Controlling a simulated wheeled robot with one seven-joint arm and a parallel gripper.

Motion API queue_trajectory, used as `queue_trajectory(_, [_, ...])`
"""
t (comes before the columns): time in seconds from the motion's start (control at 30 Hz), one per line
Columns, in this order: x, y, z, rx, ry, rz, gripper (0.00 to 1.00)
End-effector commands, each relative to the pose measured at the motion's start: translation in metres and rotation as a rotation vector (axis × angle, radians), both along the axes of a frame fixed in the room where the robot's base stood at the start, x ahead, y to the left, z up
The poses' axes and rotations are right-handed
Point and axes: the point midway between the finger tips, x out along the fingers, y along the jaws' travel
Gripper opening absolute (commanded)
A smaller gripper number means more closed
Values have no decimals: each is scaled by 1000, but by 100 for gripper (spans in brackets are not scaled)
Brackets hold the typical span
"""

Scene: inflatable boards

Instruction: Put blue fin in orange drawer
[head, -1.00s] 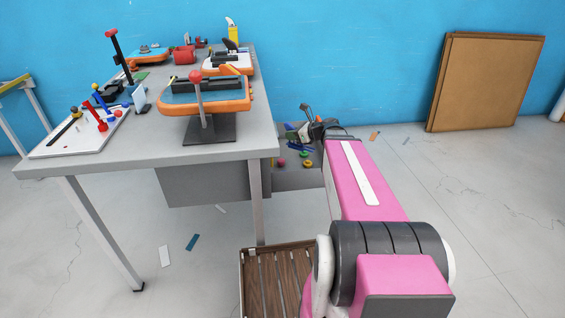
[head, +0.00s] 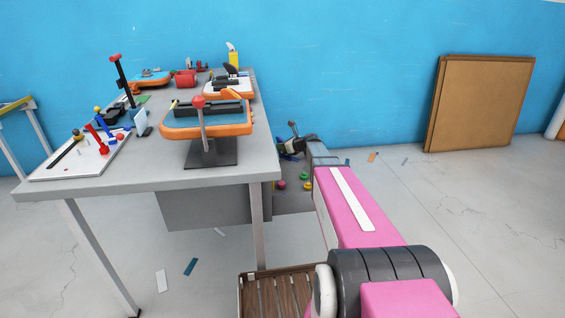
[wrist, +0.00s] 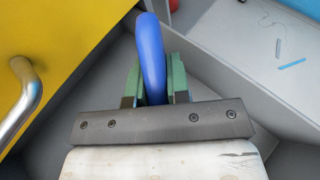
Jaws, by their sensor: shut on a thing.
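In the wrist view, my gripper (wrist: 155,80) is shut on the blue fin (wrist: 151,52), a curved blue piece standing up between its green finger pads. The fin's lower end is hidden by the gripper. A yellow drawer-like front (wrist: 55,40) with a metal handle (wrist: 27,88) is at the left. Grey walls lie below and beside the fin. In the head view my gripper (head: 291,147) is beyond the table's right side, near an open grey drawer (head: 290,200); the fin is hard to make out there. No clearly orange drawer shows.
The table (head: 205,178) holds an orange-edged clamp stand (head: 210,125) and a white board (head: 80,155) with coloured levers. Small coloured rings lie in the grey drawer. A wooden slatted crate (head: 255,272) is close to my arm.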

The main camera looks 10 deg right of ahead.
Motion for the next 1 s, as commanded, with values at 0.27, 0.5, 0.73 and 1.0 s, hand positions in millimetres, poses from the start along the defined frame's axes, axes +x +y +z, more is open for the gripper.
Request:
queue_trajectory(0.27, [0, 0, -30, 1, 1, -1, 0])
queue_trajectory(0.5, [0, 0, -58, 1, 1, 0, 0])
queue_trajectory(0.73, [0, 0, -58, 0, 0, -1, 0])
queue_trajectory(1.0, [0, 0, -60, 0, 0, 0, 42])
